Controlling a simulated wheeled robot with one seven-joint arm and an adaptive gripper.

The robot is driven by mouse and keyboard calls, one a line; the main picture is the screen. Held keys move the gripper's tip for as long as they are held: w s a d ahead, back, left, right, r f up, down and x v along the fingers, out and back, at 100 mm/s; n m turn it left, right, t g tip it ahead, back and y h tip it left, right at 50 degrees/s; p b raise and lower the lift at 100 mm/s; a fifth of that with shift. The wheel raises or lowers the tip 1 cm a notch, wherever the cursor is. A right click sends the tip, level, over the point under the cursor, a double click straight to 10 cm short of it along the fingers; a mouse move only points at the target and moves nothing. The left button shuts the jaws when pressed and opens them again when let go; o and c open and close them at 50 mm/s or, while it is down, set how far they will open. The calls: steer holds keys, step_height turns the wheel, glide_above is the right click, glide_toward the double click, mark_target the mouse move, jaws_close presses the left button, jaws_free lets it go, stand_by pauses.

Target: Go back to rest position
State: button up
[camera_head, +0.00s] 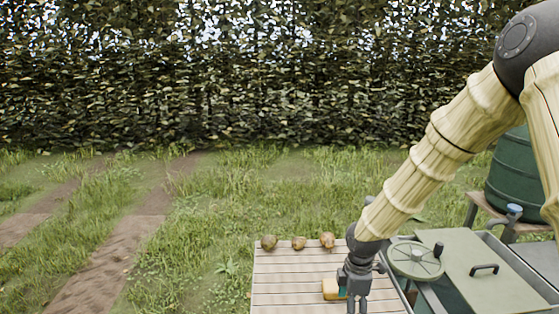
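My gripper (357,302) hangs from the end of my arm, pointing down over the slatted wooden table (285,288). Its two dark fingers show side by side with a small gap at the bottom edge of the view. I cannot tell whether they are open or shut. Three brownish pears stand in a row along the table's far edge: one at the left (268,242), one in the middle (298,243) and one at the right (328,240). A yellow block-like thing (331,289) is beside my gripper, partly hidden by it.
To the right of the table is a greenish unit with a round wheel-like lid (416,261) and a flat handled cover (500,268). A dark green barrel (511,175) stands on a wooden stand behind it. Grass, a dirt path (115,255) and a tall hedge (220,90) lie beyond.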

steer(key=s+f+m+y, duration=0.1)
steer(key=s+f+m, duration=1.2)
steer(key=s+f, duration=1.2)
steer(key=s+d+f+m, duration=0.1)
steer(key=s+m, duration=0.1)
steer(key=s, duration=0.3)
steer(key=s+d+f+m+h, duration=0.1)
steer(key=s+d+m, duration=0.1)
steer(key=s, duration=0.2)
steer(key=shift+s+d+f+m, duration=0.25)
steer(key=shift+s+f+m, duration=0.05)
steer(key=shift+s+m, duration=0.1)
steer(key=shift+w, duration=0.1)
